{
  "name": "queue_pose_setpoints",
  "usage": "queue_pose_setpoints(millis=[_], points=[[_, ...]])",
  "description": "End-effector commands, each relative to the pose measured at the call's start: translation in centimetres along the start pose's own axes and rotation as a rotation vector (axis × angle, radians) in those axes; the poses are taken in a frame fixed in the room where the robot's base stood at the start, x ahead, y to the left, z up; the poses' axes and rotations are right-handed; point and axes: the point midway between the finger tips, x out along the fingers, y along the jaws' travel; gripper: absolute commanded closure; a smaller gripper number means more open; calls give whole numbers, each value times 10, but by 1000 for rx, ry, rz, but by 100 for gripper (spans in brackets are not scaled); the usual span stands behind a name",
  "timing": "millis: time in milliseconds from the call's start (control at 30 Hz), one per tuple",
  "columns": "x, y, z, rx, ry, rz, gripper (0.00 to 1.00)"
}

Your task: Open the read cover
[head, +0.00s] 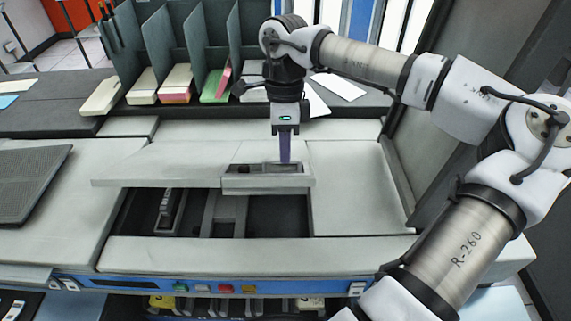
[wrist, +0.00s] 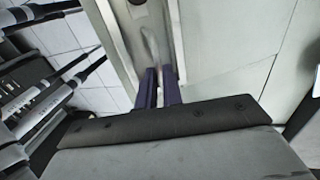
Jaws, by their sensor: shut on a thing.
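The read cover (head: 165,170) is a flat pale grey panel on the machine top, with a recessed handle section (head: 240,182) at its right end. Its front edge is clear of the front ledge, and the dark bay (head: 280,212) with inner parts shows below and in front of it. My gripper (head: 285,161) points down at the recess, its purple fingers in the slot. In the wrist view the fingers (wrist: 160,90) are close together on a pale bar in the recess, taken as the cover's handle; the contact is partly hidden.
A fixed pale panel (head: 355,190) lies right of the cover. A front ledge (head: 250,252) and coloured buttons (head: 225,288) are nearer me. Dividers with card stacks (head: 180,82) stand behind. A dark sloped pad (head: 30,180) is at left.

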Motion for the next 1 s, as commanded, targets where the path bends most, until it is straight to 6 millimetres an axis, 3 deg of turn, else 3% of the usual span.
queue_pose_setpoints(millis=[33,300,333,500,1000], points=[[0,-10,-1,10,-7,-27,100],[2,-10,-2,12,-6,-23,100],[2,-10,-2,12,-7,-22,88],[2,-9,-2,12,-6,-22,70],[1,-8,-1,10,-4,-22,70]])
